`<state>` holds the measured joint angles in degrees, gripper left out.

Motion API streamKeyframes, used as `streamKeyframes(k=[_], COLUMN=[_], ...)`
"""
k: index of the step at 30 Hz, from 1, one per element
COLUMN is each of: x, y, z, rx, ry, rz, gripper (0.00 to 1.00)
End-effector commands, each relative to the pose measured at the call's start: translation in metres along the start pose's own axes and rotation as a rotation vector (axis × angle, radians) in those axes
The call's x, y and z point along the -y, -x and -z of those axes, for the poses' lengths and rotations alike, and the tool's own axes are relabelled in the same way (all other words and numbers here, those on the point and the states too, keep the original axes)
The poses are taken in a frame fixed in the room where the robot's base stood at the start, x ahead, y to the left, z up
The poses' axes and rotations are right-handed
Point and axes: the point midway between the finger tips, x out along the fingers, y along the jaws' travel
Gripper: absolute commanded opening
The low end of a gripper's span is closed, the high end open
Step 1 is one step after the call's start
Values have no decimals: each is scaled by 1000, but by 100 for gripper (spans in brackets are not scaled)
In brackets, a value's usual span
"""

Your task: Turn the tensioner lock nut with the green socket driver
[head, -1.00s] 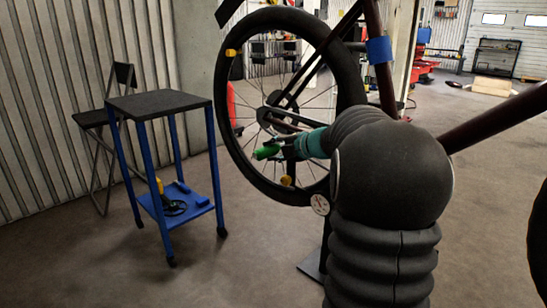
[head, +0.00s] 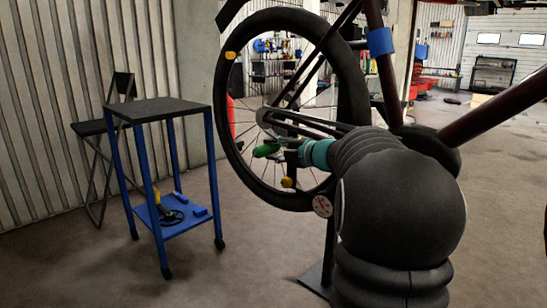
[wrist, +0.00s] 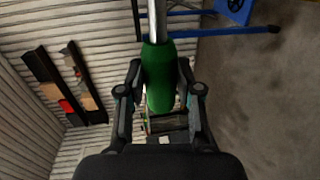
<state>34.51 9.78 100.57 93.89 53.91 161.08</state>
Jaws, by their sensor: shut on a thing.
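The green socket driver (head: 266,150) is in my gripper (head: 284,150), in front of the lower part of the bicycle wheel (head: 237,160) near its hub. In the wrist view my gripper (wrist: 160,72) is shut around the driver's green handle (wrist: 158,92). The driver's bare metal shaft (wrist: 156,22) points away to the top edge, and its tip is out of view there. The tensioner lock nut cannot be made out in either view. My arm hides part of the bicycle.
A dark-topped blue trolley (head: 158,110) stands at left, with a yellow-handled item and a black ring on its lower shelf (head: 200,222). A folding chair (head: 92,127) is behind it. The bicycle frame (head: 385,60) rises beside my arm. Floor between trolley and wheel is clear.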

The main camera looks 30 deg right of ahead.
Motion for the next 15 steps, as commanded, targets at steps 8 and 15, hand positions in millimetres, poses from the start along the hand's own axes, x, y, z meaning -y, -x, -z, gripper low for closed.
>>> streamKeyframes(k=[8, 15], x=[4, 1], y=[0, 0], z=[0, 0], rx=[0, 0], ry=[-1, 0], rz=[-92, -105], gripper=[0, 0])
